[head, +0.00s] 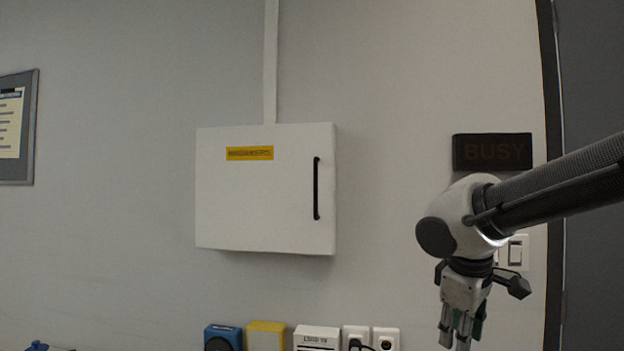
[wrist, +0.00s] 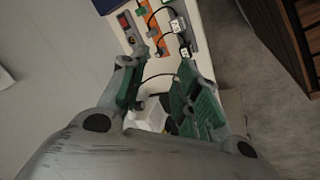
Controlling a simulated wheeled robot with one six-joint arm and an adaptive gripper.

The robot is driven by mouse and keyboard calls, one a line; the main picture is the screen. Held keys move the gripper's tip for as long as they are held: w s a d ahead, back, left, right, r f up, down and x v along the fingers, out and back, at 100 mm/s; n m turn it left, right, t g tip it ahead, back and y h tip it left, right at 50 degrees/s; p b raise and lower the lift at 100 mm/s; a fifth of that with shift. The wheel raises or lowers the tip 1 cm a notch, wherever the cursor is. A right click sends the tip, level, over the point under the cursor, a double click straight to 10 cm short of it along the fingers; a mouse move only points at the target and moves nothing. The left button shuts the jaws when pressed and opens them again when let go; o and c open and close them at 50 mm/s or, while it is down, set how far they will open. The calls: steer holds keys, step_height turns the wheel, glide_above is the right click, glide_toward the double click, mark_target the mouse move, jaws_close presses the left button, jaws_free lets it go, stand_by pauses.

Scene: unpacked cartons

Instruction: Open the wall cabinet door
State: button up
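The white wall cabinet (head: 255,195) hangs on the grey wall left of centre in the head view. Its door looks closed, with a yellow label (head: 250,153) near the top. A black vertical bar handle (head: 317,188) sits near the door's right edge. My gripper (head: 458,338) is right of and below the cabinet, pointing down and well apart from the handle. In the wrist view my gripper (wrist: 152,112) shows its two green-padded fingers spread apart with nothing between them. The cabinet is not in the wrist view.
A dark BUSY sign (head: 492,152) and a light switch (head: 515,252) are on the wall by my arm. A blue box (head: 222,337), a yellow box (head: 266,335) and white sockets (head: 386,338) line the bottom. A noticeboard (head: 17,128) hangs at left. The wall around the cabinet is clear.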

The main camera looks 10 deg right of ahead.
steer(key=w+a+r+n+t+h, duration=0.2)
steer(key=w+a+r+n+t, duration=0.1)
steer(key=w+r+n, duration=0.4)
steer(key=n+t+y, duration=0.2)
steer(key=n+t, duration=0.9)
steer(key=n, duration=1)
glide_toward(316, 177)
steer(key=w, duration=0.8)
steer(key=w+d, duration=0.1)
steer(key=w, duration=0.1)
steer(key=shift+w, duration=0.25)
steer(key=shift+d, duration=0.1)
steer(key=shift+c, duration=0.5)
jaws_close()
